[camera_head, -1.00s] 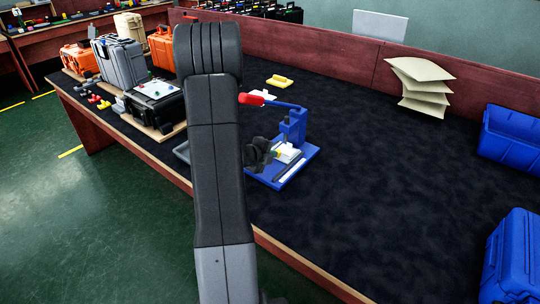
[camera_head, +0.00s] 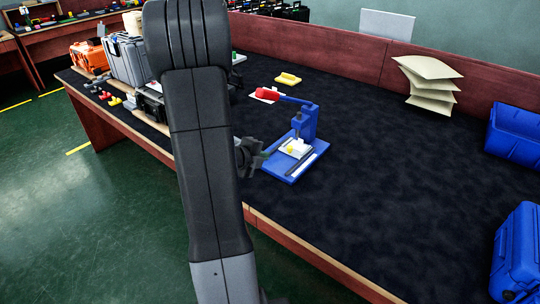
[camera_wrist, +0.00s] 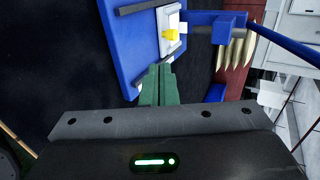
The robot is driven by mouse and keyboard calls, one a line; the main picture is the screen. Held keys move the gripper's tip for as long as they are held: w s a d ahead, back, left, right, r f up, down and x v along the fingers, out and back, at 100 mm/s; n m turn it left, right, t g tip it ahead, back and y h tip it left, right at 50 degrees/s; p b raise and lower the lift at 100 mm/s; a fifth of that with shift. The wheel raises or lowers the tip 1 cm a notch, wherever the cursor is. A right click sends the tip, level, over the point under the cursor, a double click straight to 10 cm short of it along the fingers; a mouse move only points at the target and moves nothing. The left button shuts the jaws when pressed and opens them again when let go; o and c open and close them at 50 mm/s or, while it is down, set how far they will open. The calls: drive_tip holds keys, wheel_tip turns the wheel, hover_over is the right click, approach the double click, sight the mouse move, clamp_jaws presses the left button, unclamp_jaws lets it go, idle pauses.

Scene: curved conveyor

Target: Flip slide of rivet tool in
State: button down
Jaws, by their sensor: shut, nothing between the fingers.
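The blue rivet tool (camera_head: 307,122) stands on the dark table top, with a red-tipped lever (camera_head: 268,94) reaching to the left. Its white slide (camera_head: 296,148) with a yellow piece (camera_head: 290,150) sits on the blue base. In the wrist view the white slide (camera_wrist: 170,48) carries the yellow knob (camera_wrist: 171,35) ahead of the fingers. My gripper (camera_wrist: 158,72) shows green fingers together, empty, close to the edge of the blue base and short of the slide. In the head view my gripper (camera_head: 262,158) is at the left side of the base, partly hidden by my arm.
Blue bins (camera_head: 516,134) stand at the right. Tan stacked sheets (camera_head: 430,84) are at the back. A yellow block (camera_head: 287,79) lies behind the tool. Cases (camera_head: 124,60) stand at the left. The table between tool and bins is clear.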

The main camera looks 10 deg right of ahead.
drive_tip(key=shift+s+a+r, duration=0.3)
drive_tip(key=shift+s+a, duration=0.05)
drive_tip(key=shift+a, duration=0.1)
